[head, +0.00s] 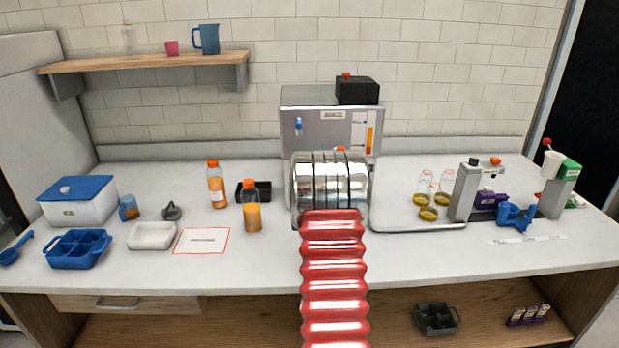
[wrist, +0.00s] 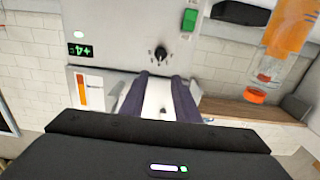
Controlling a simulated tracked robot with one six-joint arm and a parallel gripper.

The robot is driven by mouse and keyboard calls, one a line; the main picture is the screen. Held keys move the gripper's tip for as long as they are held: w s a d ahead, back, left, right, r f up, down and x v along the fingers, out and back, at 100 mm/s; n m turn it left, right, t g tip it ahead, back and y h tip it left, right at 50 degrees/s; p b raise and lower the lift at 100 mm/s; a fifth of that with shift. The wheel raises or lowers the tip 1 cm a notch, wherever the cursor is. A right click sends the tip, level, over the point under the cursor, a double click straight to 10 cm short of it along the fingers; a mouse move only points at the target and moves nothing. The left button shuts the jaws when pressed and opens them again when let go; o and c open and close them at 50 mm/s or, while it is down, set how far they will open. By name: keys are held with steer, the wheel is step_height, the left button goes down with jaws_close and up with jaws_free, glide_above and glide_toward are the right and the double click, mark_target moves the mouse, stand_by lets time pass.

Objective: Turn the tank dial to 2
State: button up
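The tank (head: 305,110) is a grey box at the back middle in the head view, with an orange level strip (head: 370,139). Its pale front panel (wrist: 120,45) fills the upper middle of the wrist view, apparently upside down. The dial (wrist: 160,53) is a small black knob with marks around it. I cannot read its numbers or setting. My gripper (wrist: 161,82) shows two dark purple fingers, spread apart with nothing held between them. The dial appears just beyond the fingertips, apart from them. In the head view my arm hides the gripper and the dial.
On the counter, juice bottles (head: 251,212) stand left of my arm. A tray (head: 395,226) and glasses (head: 446,182) are right of it.

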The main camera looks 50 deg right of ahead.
steer(key=shift+d, duration=0.1)
steer(key=x, duration=1.3)
steer(key=shift+w+d, duration=0.2)
steer(key=shift+w, duration=0.1)
steer(key=shift+c, duration=0.5)
steer(key=c, duration=0.6)
